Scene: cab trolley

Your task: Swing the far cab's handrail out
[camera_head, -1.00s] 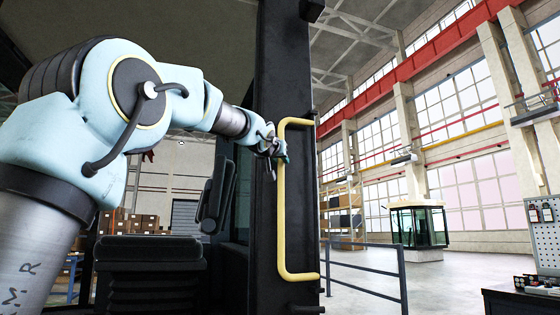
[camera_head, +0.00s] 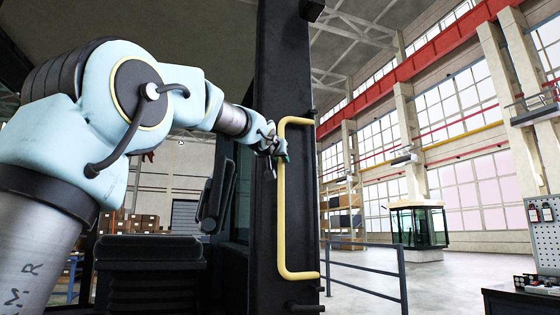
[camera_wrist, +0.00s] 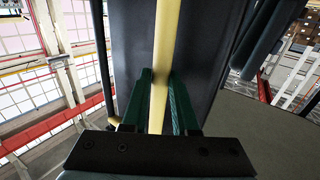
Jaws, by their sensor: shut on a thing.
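The yellow handrail (camera_head: 282,205) runs upright along the dark cab pillar (camera_head: 265,80) in the head view, its two ends bent to the right. My gripper (camera_head: 282,150) is at the rail's upper part, below the top bend. In the wrist view the rail (camera_wrist: 163,45) passes between the two green fingers of my gripper (camera_wrist: 161,95), one finger on each side. The jaws are shut on the rail. The exact contact is partly hidden by the gripper body. A second, more distant glass cab (camera_head: 418,226) stands on the hall floor at right.
A grey metal railing (camera_head: 375,265) stands right of the pillar. A dark seat (camera_head: 150,275) is at lower left. A workbench (camera_head: 522,300) with small items and a pegboard (camera_head: 545,235) are at the right edge. Open floor lies between the railing and the distant cab.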

